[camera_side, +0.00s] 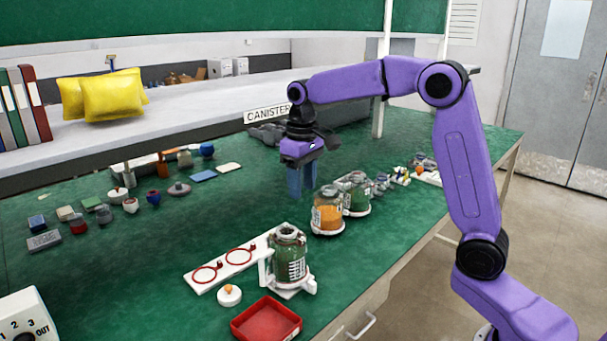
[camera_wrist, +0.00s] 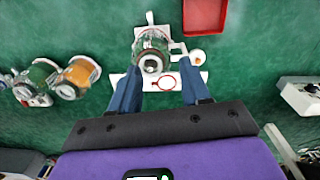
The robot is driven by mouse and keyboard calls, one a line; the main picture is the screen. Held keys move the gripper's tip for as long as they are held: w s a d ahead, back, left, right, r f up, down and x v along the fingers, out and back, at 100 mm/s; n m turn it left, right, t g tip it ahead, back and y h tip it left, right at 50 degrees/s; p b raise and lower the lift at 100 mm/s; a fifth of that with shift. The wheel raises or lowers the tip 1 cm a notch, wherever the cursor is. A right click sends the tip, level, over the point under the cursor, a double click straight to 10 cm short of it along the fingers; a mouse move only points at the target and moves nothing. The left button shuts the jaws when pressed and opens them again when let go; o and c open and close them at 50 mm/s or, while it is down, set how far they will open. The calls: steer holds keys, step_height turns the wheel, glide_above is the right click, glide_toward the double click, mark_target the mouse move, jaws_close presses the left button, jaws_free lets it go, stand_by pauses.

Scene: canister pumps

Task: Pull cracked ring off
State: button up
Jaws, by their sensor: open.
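A clear canister with green contents (camera_side: 289,258) stands upright in a white holder (camera_side: 294,288) at the front of the bench. It also shows in the wrist view (camera_wrist: 152,45). Two red rings lie on a white plate beside it, one nearer (camera_side: 205,274) and one farther (camera_side: 239,256). One ring shows in the wrist view (camera_wrist: 166,83). I cannot tell which ring is cracked, or whether a ring sits around the canister's neck. My gripper (camera_side: 301,184) is open and empty, pointing down above the bench, behind the canister and apart from it.
A red tray (camera_side: 266,320) and a white lid with an orange knob (camera_side: 229,295) lie near the holder. An orange-filled canister (camera_side: 327,212) and another green one (camera_side: 355,195) stand to the right. Small parts are scattered at left. The bench under my gripper is clear.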

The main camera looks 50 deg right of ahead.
mark_target(304, 239)
steer(key=shift+m, duration=0.6)
steer(key=d+f, duration=0.1)
steer(key=f, duration=0.4)
steer(key=w+d+f, duration=0.1)
steer(key=f, duration=0.5)
steer(key=w+d+f, duration=0.1)
steer(key=f, duration=0.5)
steer(key=shift+w+f, duration=0.1)
steer(key=shift+w, duration=0.15)
jaws_close()
step_height(304, 239, up, 9)
stand_by(4.6)
